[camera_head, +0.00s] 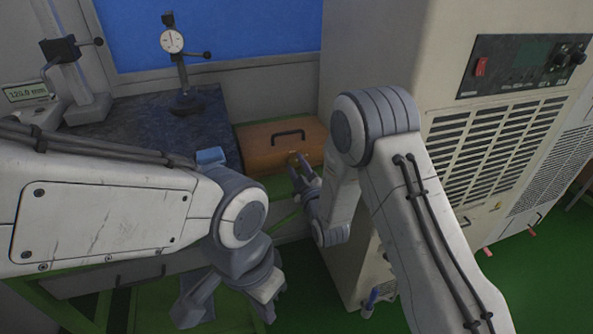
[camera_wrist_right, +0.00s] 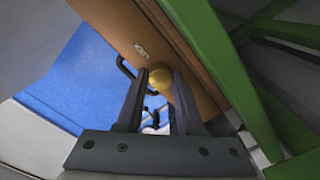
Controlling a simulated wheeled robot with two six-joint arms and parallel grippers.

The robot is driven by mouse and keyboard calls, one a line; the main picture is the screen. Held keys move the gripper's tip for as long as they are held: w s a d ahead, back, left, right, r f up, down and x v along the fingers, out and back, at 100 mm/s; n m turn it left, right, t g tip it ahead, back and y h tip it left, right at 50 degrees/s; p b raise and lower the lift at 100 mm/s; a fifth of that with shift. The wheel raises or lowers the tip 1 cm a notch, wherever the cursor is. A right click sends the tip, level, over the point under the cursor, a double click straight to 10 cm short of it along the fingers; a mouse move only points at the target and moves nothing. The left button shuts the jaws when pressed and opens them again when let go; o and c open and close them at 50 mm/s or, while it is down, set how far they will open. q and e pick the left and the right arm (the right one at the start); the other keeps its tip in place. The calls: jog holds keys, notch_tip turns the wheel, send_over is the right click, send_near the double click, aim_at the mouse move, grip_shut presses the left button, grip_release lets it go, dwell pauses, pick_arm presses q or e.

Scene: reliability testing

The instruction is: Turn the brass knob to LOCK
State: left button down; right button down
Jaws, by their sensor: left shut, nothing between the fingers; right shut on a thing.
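The brass knob (camera_wrist_right: 160,77) is on the front of a wooden case (camera_wrist_right: 118,28) and lies between the two fingertips of my right gripper (camera_wrist_right: 160,82). Dark lettering (camera_wrist_right: 141,49) that seems to read LOCK is on the wood beside it. In the head view the wooden case (camera_head: 262,140) stands beside the dark slab, and my right gripper (camera_head: 299,162) reaches its front, shut on the knob. The knob is mostly hidden there, and its turn angle cannot be read. My left gripper (camera_head: 193,308) is shut and empty, low in front, away from the case.
A dark stone slab (camera_head: 215,110) carries a dial gauge stand (camera_head: 185,95) and a height gauge (camera_head: 85,90). A tall beige cabinet (camera_head: 385,50) with vents stands close on the right of the case. Green frame bars (camera_wrist_right: 235,75) run near the right gripper.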

jog(key=m+b, duration=0.7)
jog(key=m, duration=0.1)
jog(key=shift+f+b, duration=0.2)
jog(key=shift+b, duration=0.1)
jog(key=m+b, duration=0.3)
jog(key=m, duration=0.1)
jog(key=shift+b, duration=0.35)
jog(key=shift+r+m+b, duration=0.15)
jog(key=shift+m+b, duration=0.95)
jog(key=shift+m, duration=0.6)
jog(key=c, duration=0.5)
grip_release()
jog(key=shift+s, duration=0.1)
jog(key=b+v, duration=0.2)
jog(key=v, duration=0.8)
jog(key=shift+s+d+r, duration=0.1)
jog(key=shift+s, duration=0.05)
